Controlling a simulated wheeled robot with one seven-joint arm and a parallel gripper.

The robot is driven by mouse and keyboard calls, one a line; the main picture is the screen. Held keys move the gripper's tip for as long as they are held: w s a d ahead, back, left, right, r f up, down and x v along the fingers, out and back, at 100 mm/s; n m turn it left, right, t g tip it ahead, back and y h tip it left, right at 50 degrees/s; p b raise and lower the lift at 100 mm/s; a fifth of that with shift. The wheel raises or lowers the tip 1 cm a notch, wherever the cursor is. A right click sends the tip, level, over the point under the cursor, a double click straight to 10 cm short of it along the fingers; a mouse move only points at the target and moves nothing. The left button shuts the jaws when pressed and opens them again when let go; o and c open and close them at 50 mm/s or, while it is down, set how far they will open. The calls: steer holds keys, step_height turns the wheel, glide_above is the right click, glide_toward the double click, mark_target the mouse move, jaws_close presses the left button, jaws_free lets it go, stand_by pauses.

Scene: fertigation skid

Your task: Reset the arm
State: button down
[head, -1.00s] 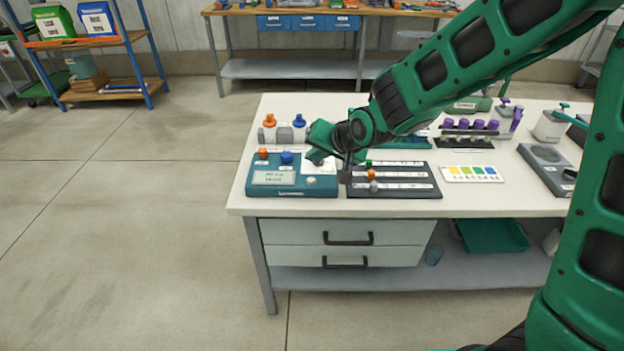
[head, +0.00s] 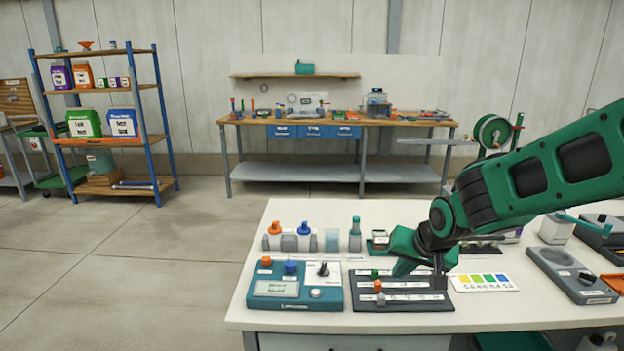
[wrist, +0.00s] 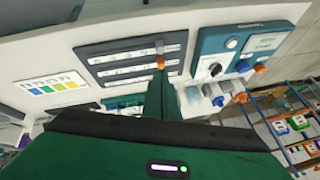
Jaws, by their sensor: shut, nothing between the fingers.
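My arm is green and black and reaches in from the right in the head view. My gripper (head: 438,283) is shut and empty. It hangs over the right part of a dark slider panel (head: 392,300) with white label strips and small orange, grey and green knobs. In the wrist view the green fingers point at the same panel (wrist: 133,62), near its orange knob (wrist: 160,62). I cannot tell whether the fingertips touch the panel.
A teal controller box (head: 294,287) with a screen and knobs stands left of the panel. Orange- and blue-capped bottles (head: 304,238) stand behind it. A colour chart (head: 484,282) and a grey device (head: 572,275) lie to the right. The floor at left is clear.

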steer(key=s+d+r+m+g+h, duration=0.2)
steer(key=s+d+g, duration=0.1)
steer(key=s+d, duration=1.3)
steer(key=s+d+m+g, duration=0.1)
steer(key=s+d+g, duration=0.2)
steer(key=s, duration=1.1)
steer(key=shift+s+d+r+y, duration=0.35)
steer(key=shift+d+y, duration=0.05)
steer(key=shift+d, duration=0.2)
steer(key=shift+w+f, duration=0.25)
steer(key=shift+w, duration=0.4)
